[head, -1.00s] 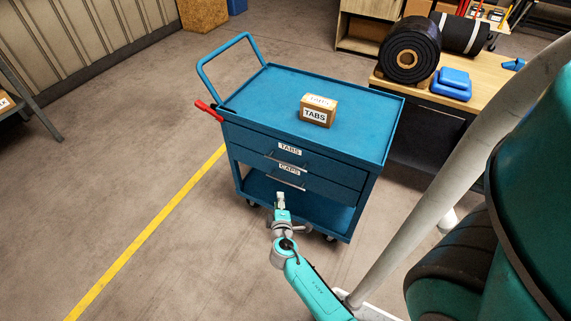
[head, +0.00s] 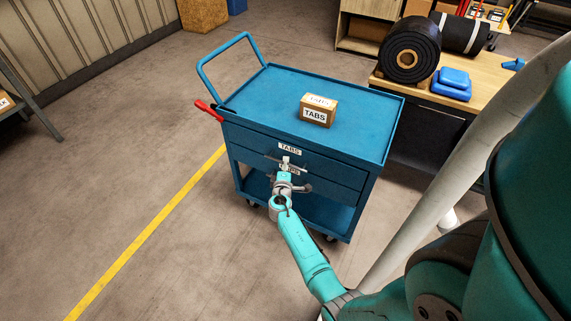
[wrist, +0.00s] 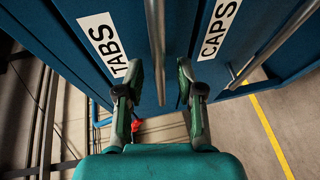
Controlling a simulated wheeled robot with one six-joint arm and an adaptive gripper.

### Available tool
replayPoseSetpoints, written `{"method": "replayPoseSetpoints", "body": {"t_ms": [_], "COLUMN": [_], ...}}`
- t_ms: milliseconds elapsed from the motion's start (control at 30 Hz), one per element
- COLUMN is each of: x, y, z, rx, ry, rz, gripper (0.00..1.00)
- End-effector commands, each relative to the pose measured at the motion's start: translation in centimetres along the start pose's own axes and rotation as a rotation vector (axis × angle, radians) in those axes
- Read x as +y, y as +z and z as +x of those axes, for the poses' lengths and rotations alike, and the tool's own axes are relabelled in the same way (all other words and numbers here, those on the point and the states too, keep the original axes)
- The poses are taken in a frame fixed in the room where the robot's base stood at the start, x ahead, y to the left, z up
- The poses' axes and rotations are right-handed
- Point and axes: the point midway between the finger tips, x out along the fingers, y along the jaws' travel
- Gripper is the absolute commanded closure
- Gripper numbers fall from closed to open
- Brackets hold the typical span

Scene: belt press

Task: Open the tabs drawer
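The tabs drawer (head: 250,141) is the upper drawer of the blue cart and sits flush with its front. It carries a white TABS label (wrist: 103,42). Its grey bar handle (wrist: 156,55) runs between my two fingertips in the wrist view. In the head view my gripper (head: 287,162) is at the cart front, in front of this handle and partly covering it. In the wrist view my gripper (wrist: 160,76) is open, one finger on each side of the bar, with visible gaps. Whether the fingertips reach past the bar in depth is hard to tell.
The caps drawer (head: 335,190) is shut below, with its own handle (wrist: 241,73) and CAPS label (wrist: 220,28). A TABS box (head: 317,112) stands on the cart top (head: 260,95). A workbench (head: 480,107) stands at right. Floor left of the cart is clear.

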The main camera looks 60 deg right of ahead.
Motion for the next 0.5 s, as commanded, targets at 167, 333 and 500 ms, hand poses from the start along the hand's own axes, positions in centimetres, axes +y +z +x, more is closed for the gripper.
{"method": "replayPoseSetpoints", "body": {"t_ms": [167, 333, 500], "x": [0.0, 0.0, 0.0], "y": [0.0, 0.0, 0.0], "z": [1.3, 1.6, 1.6], "rx": [-0.001, 0.0, 0.0], "ry": [0.0, 0.0, -0.001], "rz": [0.0, 0.0, 0.0], "gripper": [0.63, 0.63, 0.63]}}
